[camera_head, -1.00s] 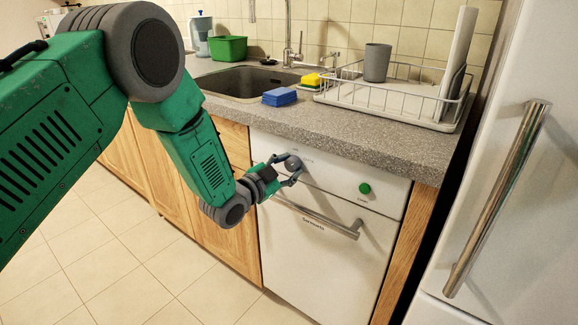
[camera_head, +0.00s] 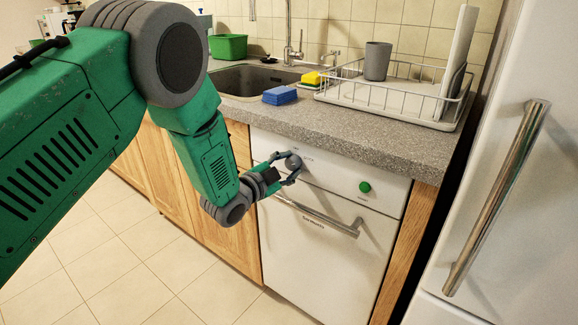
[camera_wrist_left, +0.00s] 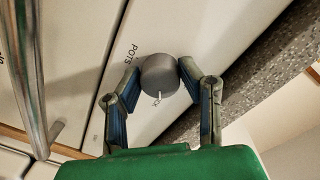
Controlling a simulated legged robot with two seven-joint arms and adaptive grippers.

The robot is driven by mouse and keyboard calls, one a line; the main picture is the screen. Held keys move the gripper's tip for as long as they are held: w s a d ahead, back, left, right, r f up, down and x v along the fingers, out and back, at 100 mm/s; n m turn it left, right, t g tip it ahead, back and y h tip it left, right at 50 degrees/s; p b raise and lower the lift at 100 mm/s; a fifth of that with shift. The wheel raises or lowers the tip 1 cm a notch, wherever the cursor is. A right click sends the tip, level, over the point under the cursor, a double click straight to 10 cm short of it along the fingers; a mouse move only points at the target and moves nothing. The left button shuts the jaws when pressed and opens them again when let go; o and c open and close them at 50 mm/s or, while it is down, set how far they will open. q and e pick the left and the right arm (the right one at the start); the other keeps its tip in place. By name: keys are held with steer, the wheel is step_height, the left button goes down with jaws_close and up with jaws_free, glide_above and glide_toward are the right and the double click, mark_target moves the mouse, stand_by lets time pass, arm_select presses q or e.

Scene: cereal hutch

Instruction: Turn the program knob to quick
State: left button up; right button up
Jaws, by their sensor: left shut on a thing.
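The grey program knob (camera_head: 293,163) is on the white front panel of the dishwasher (camera_head: 330,240), under the counter. In the left wrist view the round knob (camera_wrist_left: 160,75) sits between my two fingertips, with a small white pointer mark on its edge. The printed word "POTS" shows beside it; the other labels are hidden or too small to read. My left gripper (camera_head: 285,168) is shut on the knob, one finger on each side, and it also shows in the left wrist view (camera_wrist_left: 160,78). My right gripper is not in view.
A bar handle (camera_head: 318,216) crosses the dishwasher door below the knob. A green button (camera_head: 365,187) is to the right on the panel. The counter edge (camera_head: 350,150) overhangs above. The fridge handle (camera_head: 497,195) stands out at far right.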

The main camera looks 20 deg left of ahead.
arm_select(q)
steer(key=o, duration=1.1)
steer(key=shift+f, duration=0.1)
steer(key=shift+o, duration=0.2)
steer(key=shift+s, duration=0.15)
steer(key=v, duration=1.1)
steer(key=shift+s, duration=0.35)
steer(key=shift+a, duration=0.1)
steer(key=s+a+f+n+g+y+p, duration=0.25)
steer(key=s+f+n+g+y, duration=0.35)
steer(key=s+f, duration=0.8)
steer(key=s+f+n+g, duration=0.2)
steer(key=s+g, duration=0.1)
steer(key=s, duration=0.4)
steer(key=s+a+f+n+g+p, duration=0.1)
steer(key=s+f+n+g, duration=0.2)
steer(key=s, duration=0.5)
steer(key=s+f+n+g+p, duration=0.1)
steer(key=s+f+n+g, duration=0.1)
steer(key=s, duration=0.5)
steer(key=shift+s+a+f+g+y, duration=0.2)
steer(key=shift+a+g+y, duration=0.1)
steer(key=shift+g, duration=0.5)
